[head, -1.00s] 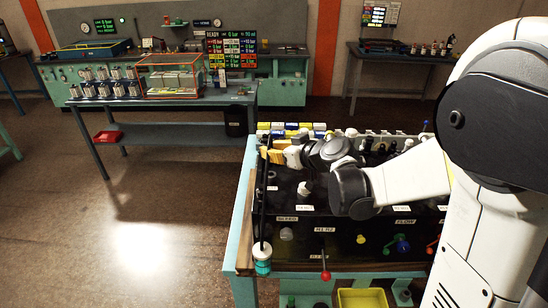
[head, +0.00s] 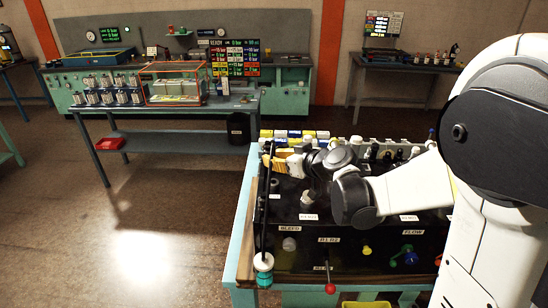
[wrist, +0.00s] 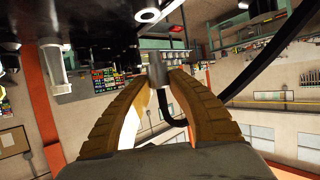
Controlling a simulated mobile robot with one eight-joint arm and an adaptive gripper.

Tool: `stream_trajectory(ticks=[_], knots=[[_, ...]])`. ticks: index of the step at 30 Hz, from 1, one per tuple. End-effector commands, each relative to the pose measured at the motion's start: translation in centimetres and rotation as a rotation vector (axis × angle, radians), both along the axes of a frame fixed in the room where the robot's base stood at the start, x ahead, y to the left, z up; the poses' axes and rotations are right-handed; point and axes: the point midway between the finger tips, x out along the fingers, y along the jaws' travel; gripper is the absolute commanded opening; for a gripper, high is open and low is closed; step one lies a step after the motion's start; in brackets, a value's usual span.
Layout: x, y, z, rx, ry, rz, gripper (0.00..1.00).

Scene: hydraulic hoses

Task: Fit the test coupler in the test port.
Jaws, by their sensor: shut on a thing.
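My gripper (head: 272,160), with yellow-orange fingers, is over the far left part of the dark bench panel (head: 345,258). In the wrist view my gripper (wrist: 158,90) is shut on a small grey metal cylinder, apparently the test coupler (wrist: 156,70). A black hose shows behind it. A pale ring with a dark centre (wrist: 147,15) is on the dark surface just beyond the coupler's end, with a visible gap. It may be the test port; I cannot be sure. In the head view the coupler is too small to make out.
A red-knobbed lever (head: 331,288), a yellow knob (head: 367,250) and a white-and-teal canister (head: 263,268) are at the bench's front. Several fittings stand along the back right. A thin black hose or rod (head: 265,210) runs down the left side. Floor to the left is clear.

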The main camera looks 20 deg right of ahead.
Motion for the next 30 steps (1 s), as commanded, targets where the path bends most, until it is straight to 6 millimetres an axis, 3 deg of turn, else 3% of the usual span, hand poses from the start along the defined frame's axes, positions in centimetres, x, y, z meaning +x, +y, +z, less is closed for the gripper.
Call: stream_trajectory(ticks=[3, 9, 30], knots=[[0.0, 0.0, -1.7, 0.0, 0.0, 0.0, 0.0], [0.0, 0.0, -3.3, 0.0, 0.0, 0.0, 0.0], [0.0, 0.0, -3.6, 0.0, 0.0, 0.0, 0.0]])
